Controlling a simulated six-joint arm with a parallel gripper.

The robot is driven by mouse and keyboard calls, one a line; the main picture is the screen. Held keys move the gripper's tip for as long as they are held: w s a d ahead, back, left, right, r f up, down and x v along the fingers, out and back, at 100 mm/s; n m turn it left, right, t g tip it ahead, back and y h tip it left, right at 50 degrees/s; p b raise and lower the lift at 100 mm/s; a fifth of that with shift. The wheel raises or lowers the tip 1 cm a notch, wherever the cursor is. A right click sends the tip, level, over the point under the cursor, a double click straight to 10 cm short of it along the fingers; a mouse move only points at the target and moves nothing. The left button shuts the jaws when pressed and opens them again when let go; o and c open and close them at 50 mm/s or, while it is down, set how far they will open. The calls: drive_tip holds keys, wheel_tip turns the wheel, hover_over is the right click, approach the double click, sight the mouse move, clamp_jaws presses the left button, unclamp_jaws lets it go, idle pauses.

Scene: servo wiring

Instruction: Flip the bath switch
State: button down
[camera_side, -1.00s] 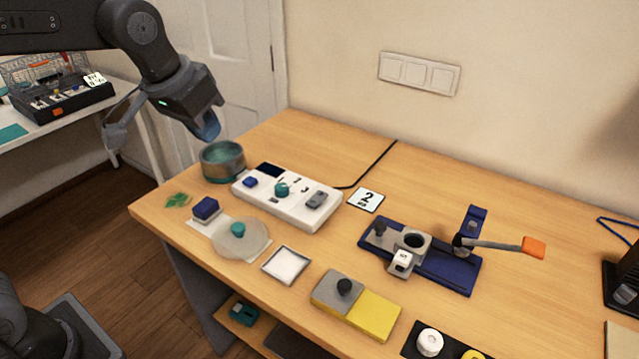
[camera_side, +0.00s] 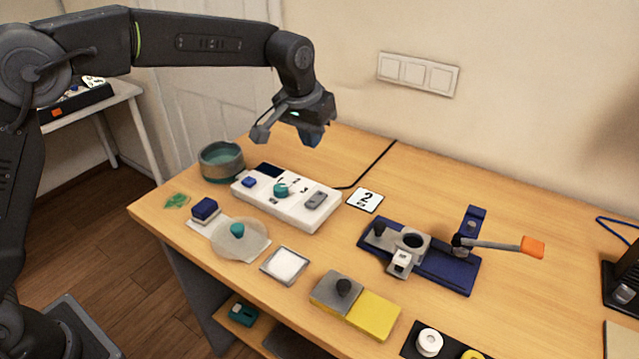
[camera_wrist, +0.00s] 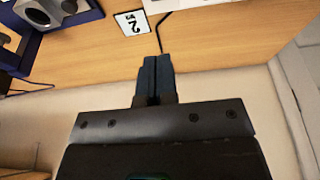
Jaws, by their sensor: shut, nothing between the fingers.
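A white control box (camera_side: 290,215) stands on the desk in the side view. It has a blue button (camera_side: 249,182), a teal knob (camera_side: 281,190) and a grey rocker-like switch (camera_side: 316,200) on top. A round pot with a teal inside (camera_side: 222,160) stands at its left end. I cannot tell which of these controls is the bath switch. My gripper (camera_side: 312,138) is shut and empty, in the air above the box's far side and touching nothing.
A card marked 2 (camera_side: 366,200) lies right of the box. A blue fixture (camera_side: 458,275) with an orange-tipped lever (camera_side: 533,247) stands further right. A grey and yellow block (camera_side: 372,314) and a white tray (camera_side: 284,266) lie in front. A wall switch panel (camera_side: 418,74) is behind.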

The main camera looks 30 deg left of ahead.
sight(321, 193)
drive_tip(key=x, duration=0.8)
drive_tip(key=s+x, duration=0.1)
drive_tip(key=x, duration=0.4)
drive_tip(key=shift+f, duration=0.6)
drive_tip(key=shift+f, duration=0.35)
drive_tip(key=shift+s+r, duration=0.25)
drive_tip(key=shift+s, duration=0.45)
